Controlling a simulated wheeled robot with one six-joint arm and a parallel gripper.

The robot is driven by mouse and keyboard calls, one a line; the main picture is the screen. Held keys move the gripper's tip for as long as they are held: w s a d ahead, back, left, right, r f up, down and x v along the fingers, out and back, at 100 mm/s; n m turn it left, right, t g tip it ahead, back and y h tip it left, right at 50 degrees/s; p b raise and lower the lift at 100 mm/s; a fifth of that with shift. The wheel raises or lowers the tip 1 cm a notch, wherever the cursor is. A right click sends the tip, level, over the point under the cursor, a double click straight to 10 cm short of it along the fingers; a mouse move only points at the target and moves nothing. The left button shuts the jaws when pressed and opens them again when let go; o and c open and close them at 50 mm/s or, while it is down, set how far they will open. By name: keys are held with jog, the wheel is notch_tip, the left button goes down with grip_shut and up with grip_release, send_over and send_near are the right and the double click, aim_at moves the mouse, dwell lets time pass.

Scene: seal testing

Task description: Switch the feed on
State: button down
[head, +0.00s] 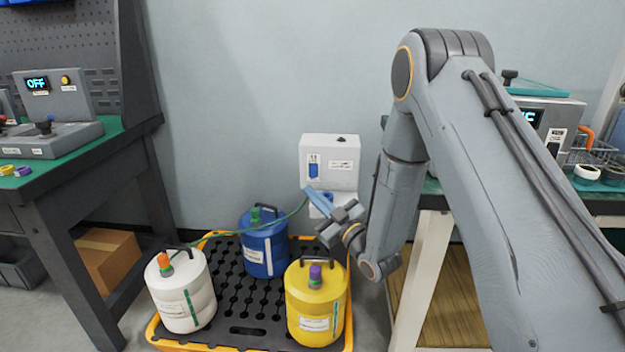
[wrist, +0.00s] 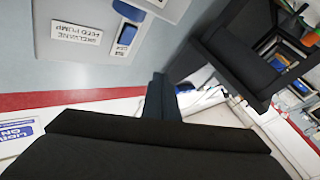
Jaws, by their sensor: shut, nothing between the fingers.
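The feed pump (head: 345,150) is a white box on the wall in the head view, with a blue switch (head: 313,166) on the left of its front and a label beside it. In the wrist view the pump (wrist: 105,12) is at the top, with its "FEED PUMP" label (wrist: 76,42) upside down and a blue switch part (wrist: 126,35) beside the label. Whether the switch is on or off cannot be told.
White (head: 183,298), blue (head: 264,245) and yellow (head: 317,300) canisters stand on a black and orange spill pallet (head: 248,331) below. A green hose (head: 225,236) runs from the white canister toward the pump. Benches stand left (head: 85,157) and right.

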jog(key=shift+w+d+f+b, duration=0.15)
jog(key=shift+w+b, duration=0.55)
jog(key=shift+w, duration=0.75)
jog(key=shift+w+a+f+b, duration=0.15)
jog(key=shift+w+b, duration=0.6)
jog(key=shift+w, duration=0.75)
jog(key=shift+w+d+f+b, duration=0.2)
jog(key=shift+w+b, duration=0.5)
jog(key=shift+w, duration=0.75)
jog(key=shift+w, duration=0.1)
jog(key=shift+w, duration=0.3)
jog(key=shift+w+f+b, duration=0.1)
jog(key=shift+w+b, duration=0.2)
jog(key=shift+b, duration=0.05)
jog(key=shift+s, duration=0.1)
jog(key=shift+s+p, duration=0.5)
jog(key=shift+s, duration=0.15)
jog(key=shift+s, duration=0.1)
jog(key=shift+s+a+r+p, duration=0.1)
jog(key=shift+s+r+p, duration=0.1)
jog(key=shift+s+p, duration=0.75)
jog(key=shift+s+a+r+p, duration=0.15)
jog(key=shift+s+p, duration=0.3)
jog(key=shift+s, duration=1)
